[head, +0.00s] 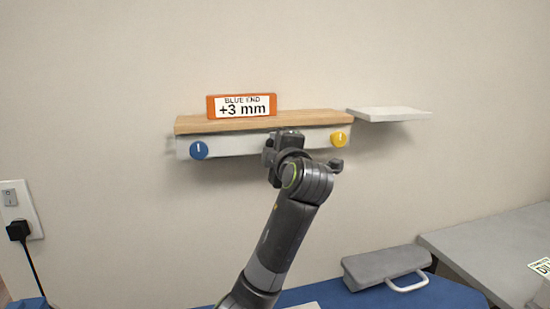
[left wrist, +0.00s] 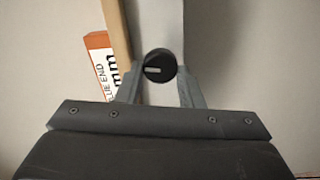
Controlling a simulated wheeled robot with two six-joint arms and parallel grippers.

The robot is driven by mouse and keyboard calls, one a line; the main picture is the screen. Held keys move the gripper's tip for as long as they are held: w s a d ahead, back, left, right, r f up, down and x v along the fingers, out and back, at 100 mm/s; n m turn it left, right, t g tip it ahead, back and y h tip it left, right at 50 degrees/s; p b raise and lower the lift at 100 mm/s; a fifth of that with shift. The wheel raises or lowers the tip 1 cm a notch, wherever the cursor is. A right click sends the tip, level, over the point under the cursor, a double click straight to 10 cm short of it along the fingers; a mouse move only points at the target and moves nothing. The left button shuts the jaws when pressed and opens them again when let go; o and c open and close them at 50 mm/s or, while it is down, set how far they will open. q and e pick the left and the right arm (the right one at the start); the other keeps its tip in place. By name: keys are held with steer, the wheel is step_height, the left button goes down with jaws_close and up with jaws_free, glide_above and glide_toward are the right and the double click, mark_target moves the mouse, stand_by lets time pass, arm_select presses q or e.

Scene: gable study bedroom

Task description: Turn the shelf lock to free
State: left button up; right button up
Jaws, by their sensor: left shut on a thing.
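A wooden-topped shelf (head: 310,118) with a pale front rail (head: 232,144) is on the wall. A black knob (left wrist: 159,66) with a white pointer mark sits on the rail, between my left gripper's fingers in the left wrist view. The mark lies about level in that view, along the line between the fingers. My left gripper (head: 284,142) is at the middle of the rail, shut on this knob; the gripper hides the knob in the head view. A blue knob (head: 198,150) is at the rail's left end and a yellow knob (head: 338,139) at its right end. My right gripper is out of view.
An orange-framed sign (head: 241,105) reading "BLUE END +3 mm" stands on the shelf. A small white shelf (head: 390,113) is just to the right. Below are a grey case (head: 385,264) on a blue surface and a grey desk (head: 500,250). A plug and cord hang at left.

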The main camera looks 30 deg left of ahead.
arm_select(q)
steer(key=shift+r+n+b, duration=0.1)
steer(key=shift+n+b, duration=0.55)
steer(key=shift+n, duration=0.35)
steer(key=shift+r, duration=0.1)
steer(key=o, duration=0.7)
steer(key=shift+o, duration=1.3)
steer(key=shift+w+f, duration=0.2)
